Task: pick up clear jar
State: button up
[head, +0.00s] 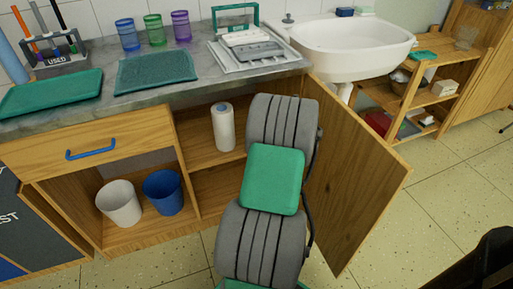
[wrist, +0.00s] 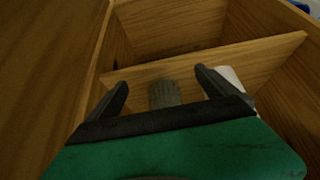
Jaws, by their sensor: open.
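In the wrist view, a greyish see-through ribbed jar (wrist: 164,94) stands inside the wooden cabinet. It shows between the two dark fingers of my gripper (wrist: 162,78), which is open. The jar's lower part is hidden behind the gripper body, and I cannot tell whether either finger touches it. In the head view my arm reaches into the open cabinet and hides both the jar and my gripper.
A paper towel roll (head: 223,127) stands on the cabinet shelf; its white side shows right of my gripper in the wrist view (wrist: 236,84). The open cabinet door (head: 355,180) is right of my arm. White (head: 119,204) and blue (head: 163,192) bins stand at left.

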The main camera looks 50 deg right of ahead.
jog(key=w+d+b, duration=0.1)
jog(key=w+d, duration=0.1)
jog(key=w, duration=0.1)
jog(key=w+d+b, duration=0.1)
jog(key=w+d, duration=0.1)
jog(key=w, duration=0.1)
jog(key=w+d+b, duration=0.1)
jog(key=w+d, duration=0.1)
jog(key=w, duration=0.1)
jog(key=shift+w+d+f, duration=0.1)
jog(key=shift+f, duration=0.25)
jog(key=shift+w+d+f+b, duration=0.25)
jog(key=shift+w+d+f, duration=0.05)
jog(key=shift+w+f, duration=0.25)
jog(key=shift+w+d+f+b, duration=0.25)
jog(key=shift+w+d+f, duration=0.05)
jog(key=shift+w+f, duration=0.25)
jog(key=shift+s, duration=0.1)
jog(key=shift+c, duration=0.4)
jog(key=c, duration=1.5)
